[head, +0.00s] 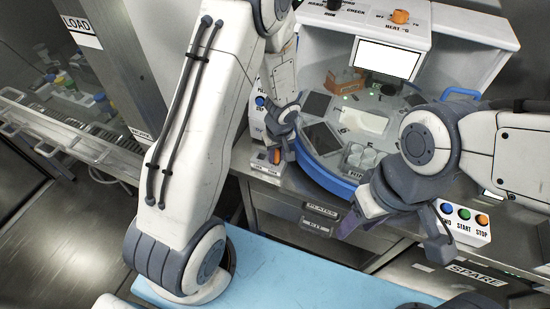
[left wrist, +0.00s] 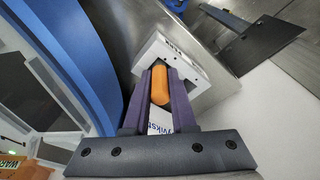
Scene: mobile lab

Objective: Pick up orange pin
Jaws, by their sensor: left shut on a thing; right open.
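The orange pin (left wrist: 160,85) is between the two purple fingers of my left gripper (left wrist: 162,98) in the left wrist view, and the fingers are shut on it. In the head view the orange pin (head: 277,156) shows small at the tip of my left gripper (head: 275,150), at the white holder (head: 262,165) on the bench edge. The holder (left wrist: 165,48) is right at the pin in the left wrist view; I cannot tell whether the pin still sits in it. My right gripper (head: 395,232) is open and empty over the bench front.
A round blue-rimmed station (head: 325,178) with trays lies right of the holder. A button box (head: 465,222) stands at the right. A light blue surface (head: 290,275) is in front. A rack of bottles (head: 75,95) is at the left.

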